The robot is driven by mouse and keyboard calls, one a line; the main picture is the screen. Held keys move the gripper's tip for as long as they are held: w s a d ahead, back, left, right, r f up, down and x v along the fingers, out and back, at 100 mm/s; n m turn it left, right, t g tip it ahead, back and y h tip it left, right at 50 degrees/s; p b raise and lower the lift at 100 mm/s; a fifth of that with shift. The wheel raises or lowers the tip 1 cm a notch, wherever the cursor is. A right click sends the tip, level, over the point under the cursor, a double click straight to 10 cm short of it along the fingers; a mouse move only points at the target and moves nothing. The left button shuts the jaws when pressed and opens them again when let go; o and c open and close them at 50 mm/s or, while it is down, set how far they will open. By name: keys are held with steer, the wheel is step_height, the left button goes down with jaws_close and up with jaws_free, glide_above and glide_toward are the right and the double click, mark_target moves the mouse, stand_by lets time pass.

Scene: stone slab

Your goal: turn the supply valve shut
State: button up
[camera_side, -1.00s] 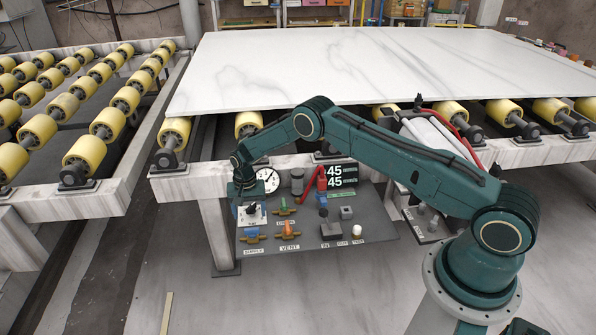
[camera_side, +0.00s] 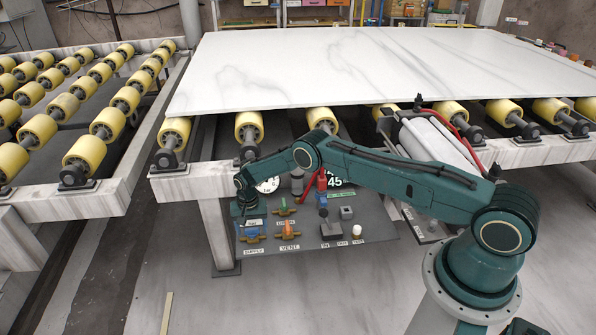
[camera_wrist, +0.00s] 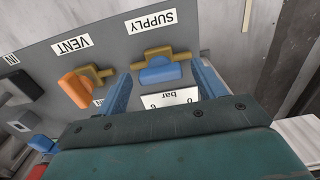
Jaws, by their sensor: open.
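The supply valve (camera_side: 252,235) has a blue handle on a brass body. It sits at the front left of the grey panel, beside its SUPPLY label (camera_side: 253,252). In the wrist view, the blue handle (camera_wrist: 160,73) lies roughly along the brass body, close to parallel with it. My gripper (camera_side: 247,214) is over the panel's left side, just behind the supply valve. Its jaws are open and empty. In the wrist view, the two blue fingers (camera_wrist: 161,72) flank the handle with gaps on both sides. I cannot tell the height left between fingertips and handle.
An orange-handled vent valve (camera_side: 287,230) stands close to the right of the supply valve. A green-handled valve (camera_side: 283,206) is behind it. A round gauge (camera_side: 268,185) is partly hidden by my arm. The white slab (camera_side: 380,65) on yellow rollers overhangs behind.

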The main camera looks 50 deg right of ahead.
steer(key=c, duration=1)
steer(key=shift+n, duration=0.4)
steer(key=n, duration=0.3)
steer(key=shift+n, duration=0.3)
steer(key=n, duration=0.9)
steer(key=shift+n, duration=2.3)
